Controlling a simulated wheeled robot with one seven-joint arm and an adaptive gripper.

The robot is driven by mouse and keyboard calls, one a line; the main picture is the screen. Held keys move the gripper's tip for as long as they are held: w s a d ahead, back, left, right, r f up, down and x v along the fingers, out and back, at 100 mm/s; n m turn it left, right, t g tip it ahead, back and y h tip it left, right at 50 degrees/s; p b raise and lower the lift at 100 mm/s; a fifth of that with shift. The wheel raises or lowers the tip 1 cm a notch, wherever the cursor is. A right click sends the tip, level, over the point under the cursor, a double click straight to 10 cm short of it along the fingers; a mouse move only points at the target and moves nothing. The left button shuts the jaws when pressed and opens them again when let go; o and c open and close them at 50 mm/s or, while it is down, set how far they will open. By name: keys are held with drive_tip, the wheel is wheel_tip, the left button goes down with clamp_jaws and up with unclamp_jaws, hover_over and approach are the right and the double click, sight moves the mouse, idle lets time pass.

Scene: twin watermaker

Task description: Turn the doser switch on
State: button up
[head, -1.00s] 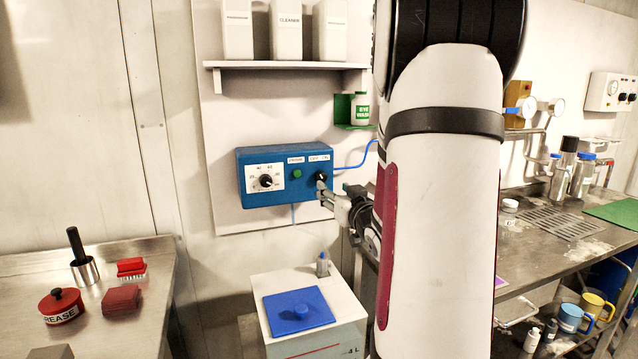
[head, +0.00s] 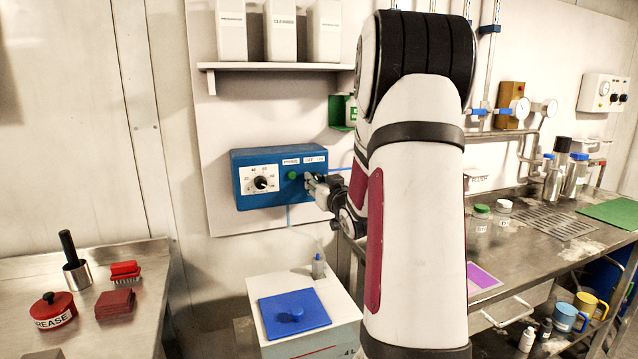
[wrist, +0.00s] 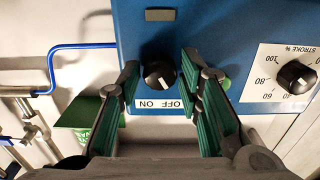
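The blue doser box (head: 258,196) hangs on the wall panel below a shelf. Its OFF/ON switch is a black knob with a white mark (wrist: 158,74), seen in the wrist view above the upside-down OFF ON label (wrist: 160,104). My gripper (wrist: 160,70) is open, with one finger on each side of the knob; gaps seem to show, but contact is hard to judge. In the head view my gripper (head: 312,183) is at the box's right front and hides the knob. The stroke dial (wrist: 297,74) is beside it, also in the head view (head: 261,184).
A green button (head: 293,174) sits between dial and switch. A blue tube (wrist: 75,47) leaves the box's side. A green eye-wash holder (wrist: 88,115) is close by. The shelf (head: 280,67) is above; a white tank with a blue lid (head: 295,312) stands below.

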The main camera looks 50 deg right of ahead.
clamp_jaws()
drive_tip(key=shift+m+p, duration=0.3)
drive_tip(key=m+p, duration=0.4)
drive_tip(key=m, duration=0.2)
drive_tip(key=shift+s+r+p, duration=0.1)
drive_tip(key=shift+p, duration=0.25)
drive_tip(key=shift+m+p, duration=1.9)
drive_tip(key=shift+m, duration=0.8)
drive_tip(key=o, duration=0.6)
unclamp_jaws()
